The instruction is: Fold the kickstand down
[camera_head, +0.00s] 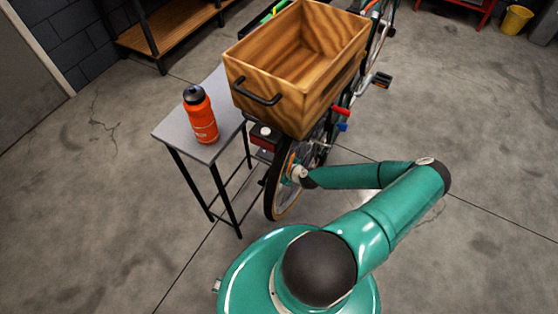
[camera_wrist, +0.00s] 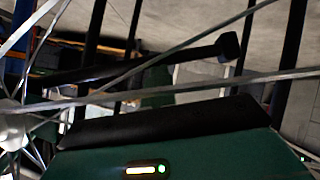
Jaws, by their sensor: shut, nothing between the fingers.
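The bicycle's rear wheel (camera_head: 283,188) stands below the wooden crate in the head view. Its spokes (camera_wrist: 150,92) cross the wrist view close to the camera. A dark bar with a block-like end (camera_wrist: 200,55), which looks like the kickstand, runs nearly level behind the spokes. My gripper (camera_head: 300,174) is at the wheel's right side, with its fingers not clear in the head view. Its green and black housing (camera_wrist: 170,125) fills the bottom of the wrist view. It is shut and empty; I cannot tell whether it touches the bar.
The wooden crate (camera_head: 290,88) sits above the wheel. A grey side table (camera_head: 175,130) with an orange bottle (camera_head: 200,117) stands at the left, close to the wheel. A yellow bucket (camera_head: 515,20) is far right. The floor at right is clear.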

